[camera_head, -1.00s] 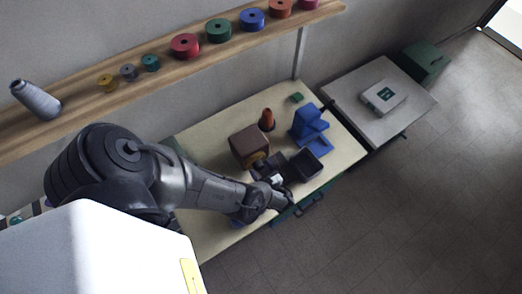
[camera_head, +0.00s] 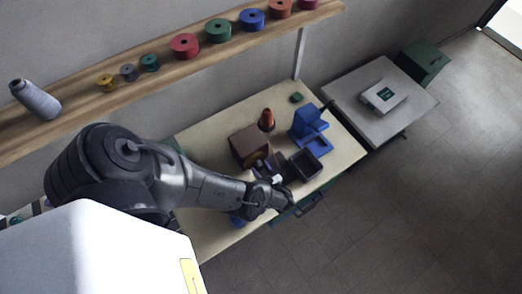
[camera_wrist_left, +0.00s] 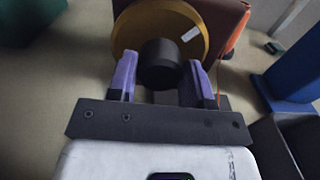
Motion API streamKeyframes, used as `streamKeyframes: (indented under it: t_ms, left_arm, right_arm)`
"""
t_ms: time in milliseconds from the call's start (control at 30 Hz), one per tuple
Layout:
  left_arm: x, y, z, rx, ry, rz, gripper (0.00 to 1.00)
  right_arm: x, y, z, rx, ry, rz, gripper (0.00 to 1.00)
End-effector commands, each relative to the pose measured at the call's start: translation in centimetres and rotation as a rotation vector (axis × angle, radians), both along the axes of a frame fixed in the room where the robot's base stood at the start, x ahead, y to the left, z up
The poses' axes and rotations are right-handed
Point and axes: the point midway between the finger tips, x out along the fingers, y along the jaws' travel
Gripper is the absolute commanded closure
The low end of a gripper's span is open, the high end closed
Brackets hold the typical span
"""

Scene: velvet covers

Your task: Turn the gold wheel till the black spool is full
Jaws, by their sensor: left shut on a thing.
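The gold wheel (camera_wrist_left: 197,38) stands on the face of a brown box (camera_head: 248,145), with a pale mark on its rim. A black round knob (camera_wrist_left: 160,64) projects from the wheel. My left gripper (camera_wrist_left: 162,82), with purple fingertips, is shut on this knob, one finger on each side. In the head view my left gripper (camera_head: 268,175) is at the front of the brown box and hides most of the wheel. I cannot make out the black spool or how full it is. My right gripper is not in view.
A blue stand (camera_head: 308,121) and a dark open tray (camera_head: 306,165) are to the right on the table (camera_head: 205,137). A shelf (camera_head: 128,97) above holds several coloured spools. A side table (camera_head: 385,118) carries a white case.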

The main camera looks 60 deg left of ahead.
Motion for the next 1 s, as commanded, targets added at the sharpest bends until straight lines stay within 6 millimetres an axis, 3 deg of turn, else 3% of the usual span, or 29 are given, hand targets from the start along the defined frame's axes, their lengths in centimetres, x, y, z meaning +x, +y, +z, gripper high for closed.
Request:
streamKeyframes:
  t_ms: [367, 1000]
  left_arm:
    - [0.05, 0.04, -0.07, -0.034, 0.208, 0.003, 0.77]
    - [0.19, 0.02, -0.09, -0.116, 0.801, 0.003, 0.77]
  right_arm:
    - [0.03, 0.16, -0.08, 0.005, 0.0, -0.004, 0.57]
    - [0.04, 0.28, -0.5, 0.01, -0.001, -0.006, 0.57]
